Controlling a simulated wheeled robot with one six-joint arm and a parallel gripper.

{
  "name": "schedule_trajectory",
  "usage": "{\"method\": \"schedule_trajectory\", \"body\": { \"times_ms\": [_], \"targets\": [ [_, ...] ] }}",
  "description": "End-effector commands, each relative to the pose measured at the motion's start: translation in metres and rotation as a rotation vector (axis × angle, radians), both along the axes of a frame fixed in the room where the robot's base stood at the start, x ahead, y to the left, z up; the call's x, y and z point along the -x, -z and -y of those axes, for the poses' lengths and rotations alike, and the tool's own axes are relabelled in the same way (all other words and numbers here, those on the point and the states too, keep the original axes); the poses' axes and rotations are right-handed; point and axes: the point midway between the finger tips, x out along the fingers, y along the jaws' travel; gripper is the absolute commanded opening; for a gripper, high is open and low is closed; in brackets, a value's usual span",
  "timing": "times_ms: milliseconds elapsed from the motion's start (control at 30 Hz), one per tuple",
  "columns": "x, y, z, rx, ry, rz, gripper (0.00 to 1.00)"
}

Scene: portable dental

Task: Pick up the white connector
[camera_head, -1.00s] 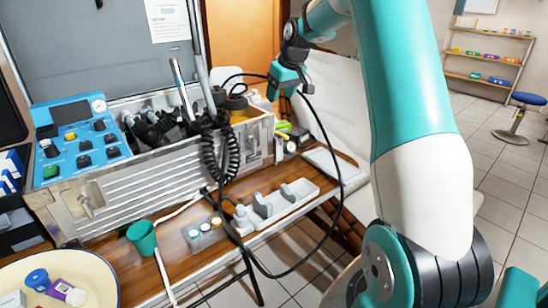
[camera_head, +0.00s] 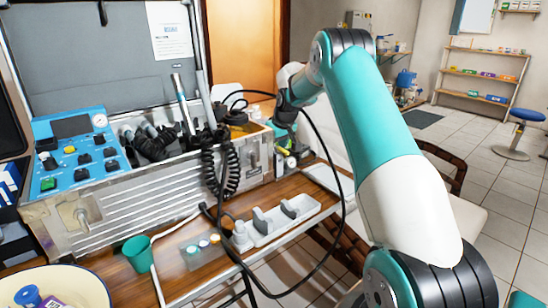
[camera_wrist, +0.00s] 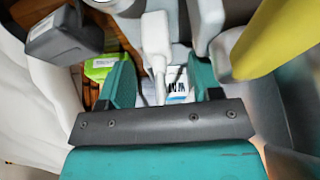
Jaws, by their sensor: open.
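The white connector (camera_wrist: 156,35) shows in the wrist view as a white block with a thin white cable running down from it. It lies ahead of and roughly between the two teal fingers of my gripper (camera_wrist: 161,66). The fingers are apart, and I cannot tell whether either touches the connector or cable. In the head view my gripper (camera_head: 284,140) is low beside the right end of the metal case. The connector cannot be made out there.
The metal case (camera_head: 130,205) with its blue control panel (camera_head: 75,155) stands on the wooden table. In the wrist view, a green item (camera_wrist: 100,66), a dark grey block (camera_wrist: 62,35) and a yellow shape (camera_wrist: 275,38) crowd the gripper.

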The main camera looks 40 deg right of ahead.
Motion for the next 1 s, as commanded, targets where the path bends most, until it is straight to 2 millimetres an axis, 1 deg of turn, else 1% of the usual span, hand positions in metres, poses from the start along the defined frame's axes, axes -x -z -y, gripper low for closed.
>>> {"method": "schedule_trajectory", "body": {
  "times_ms": [33, 100, 200, 433, 467, 500, 567, 600, 667, 700, 933, 1000],
  "targets": [
    [-0.004, 0.010, 0.000, 0.000, 0.000, -0.001, 0.58],
    [-0.007, 0.019, 0.001, 0.000, 0.000, 0.000, 0.58],
    [-0.011, 0.025, 0.001, 0.001, 0.001, 0.001, 0.58],
    [-0.011, 0.027, 0.001, 0.001, 0.001, 0.001, 0.58],
    [-0.011, 0.027, 0.001, 0.001, 0.001, 0.001, 0.56],
    [-0.011, 0.027, 0.001, 0.001, 0.001, 0.001, 0.47],
    [-0.011, 0.027, 0.001, 0.001, 0.001, 0.001, 0.33],
    [-0.011, 0.027, 0.001, 0.001, 0.001, 0.001, 0.24],
    [-0.011, 0.027, 0.001, 0.001, 0.000, 0.001, 0.10],
    [-0.011, 0.027, 0.001, 0.001, 0.001, 0.001, 0.05],
    [-0.011, 0.026, 0.001, 0.001, 0.000, 0.001, 0.05],
    [-0.012, 0.022, 0.001, 0.001, 0.000, 0.003, 0.05]
  ]
}}
